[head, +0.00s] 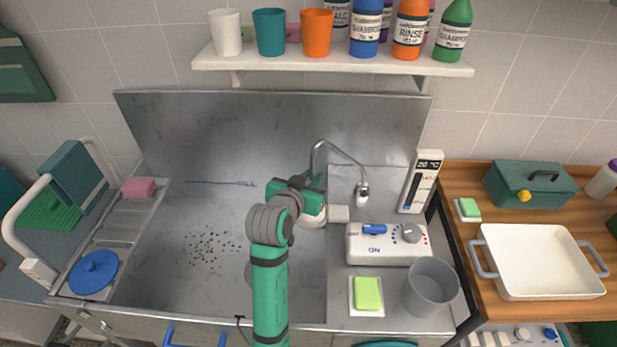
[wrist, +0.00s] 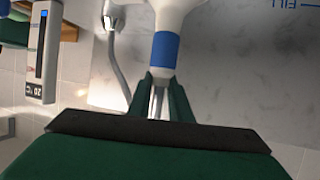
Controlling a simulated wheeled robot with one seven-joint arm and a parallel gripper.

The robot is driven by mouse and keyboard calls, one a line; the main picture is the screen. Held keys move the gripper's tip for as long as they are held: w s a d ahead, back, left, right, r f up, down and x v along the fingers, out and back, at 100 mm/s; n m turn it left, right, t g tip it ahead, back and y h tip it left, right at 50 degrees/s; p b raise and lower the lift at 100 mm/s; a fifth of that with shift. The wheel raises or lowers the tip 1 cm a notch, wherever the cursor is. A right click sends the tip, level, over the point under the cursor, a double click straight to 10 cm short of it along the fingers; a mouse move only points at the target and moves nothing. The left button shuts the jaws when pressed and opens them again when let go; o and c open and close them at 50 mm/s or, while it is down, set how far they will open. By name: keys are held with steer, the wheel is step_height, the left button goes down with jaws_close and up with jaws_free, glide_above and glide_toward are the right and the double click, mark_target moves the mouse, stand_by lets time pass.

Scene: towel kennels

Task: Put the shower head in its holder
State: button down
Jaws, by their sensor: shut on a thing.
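The shower head is white with a blue band on its neck (wrist: 166,49). In the wrist view my gripper (wrist: 160,97) is shut on its handle just below the band, and its head runs out of the top edge. In the head view my gripper (head: 318,198) is above the right part of the steel tub, with a white part of the shower head (head: 313,219) showing under it. A curved silver pipe or hose (head: 336,148) arches behind and ends in a metal piece (head: 362,194) to the right. I cannot tell which part is the holder.
A white control box (head: 388,244) with a blue switch and grey knob stands right of my gripper, near a grey bucket (head: 430,287). A thermometer panel (head: 420,181) stands behind. A shelf (head: 330,63) holds cups and bottles. The tub's left part (head: 205,205) is mostly free.

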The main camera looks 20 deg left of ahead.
steer(key=c, duration=1.5)
jaws_free()
steer(key=shift+d, duration=0.1)
steer(key=shift+c, duration=0.2)
steer(key=shift+s, duration=0.1)
steer(key=shift+s+r, duration=0.1)
steer(key=shift+s, duration=0.1)
steer(key=v, duration=1)
steer(key=shift+r, duration=0.15)
steer(key=shift+s, duration=0.15)
